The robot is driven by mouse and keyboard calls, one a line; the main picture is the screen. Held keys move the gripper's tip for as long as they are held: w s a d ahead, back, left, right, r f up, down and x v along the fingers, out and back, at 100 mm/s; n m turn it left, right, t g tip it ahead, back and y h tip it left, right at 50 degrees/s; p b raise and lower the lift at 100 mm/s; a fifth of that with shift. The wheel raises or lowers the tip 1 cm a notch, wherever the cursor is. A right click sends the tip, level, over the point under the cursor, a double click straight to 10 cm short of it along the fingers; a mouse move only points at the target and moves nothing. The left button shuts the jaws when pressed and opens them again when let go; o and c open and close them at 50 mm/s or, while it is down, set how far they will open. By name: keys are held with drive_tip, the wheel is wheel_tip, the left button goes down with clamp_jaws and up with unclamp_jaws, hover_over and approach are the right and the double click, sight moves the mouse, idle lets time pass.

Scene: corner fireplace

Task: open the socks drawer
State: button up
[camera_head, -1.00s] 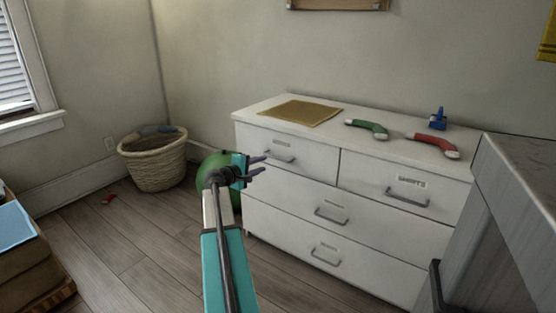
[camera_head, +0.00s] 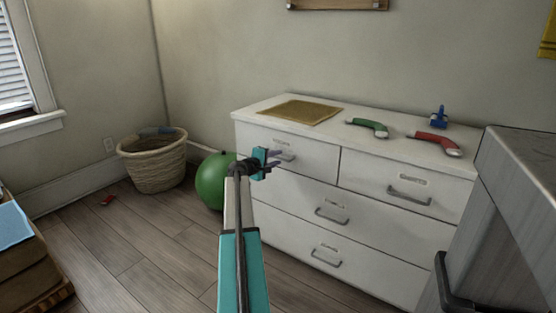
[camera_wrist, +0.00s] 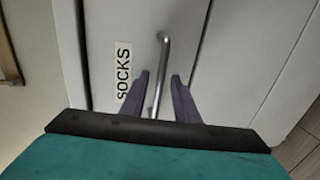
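The white dresser (camera_head: 295,210) stands against the wall, with labelled drawers and grey bar handles. In the wrist view the label SOCKS (camera_wrist: 123,72) sits on the front of the socks drawer (camera_wrist: 215,55), beside its metal handle (camera_wrist: 161,75). This is the top left drawer (camera_head: 315,153) in the head view, and it looks closed. My gripper (camera_wrist: 160,80) is open, its two dark purple fingers on either side of the handle, with visible gaps. In the head view my gripper (camera_head: 276,160) is at that handle and partly hides it.
A green ball (camera_head: 212,182) and wicker basket (camera_head: 153,165) stand left. A grey surface (camera_head: 520,165) is at right.

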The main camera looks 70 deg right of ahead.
drive_tip(key=shift+s+d+f, duration=0.1)
drive_tip(key=shift+s+d, duration=0.05)
drive_tip(key=shift+d, duration=0.3)
drive_tip(key=shift+c, duration=0.4)
clamp_jaws()
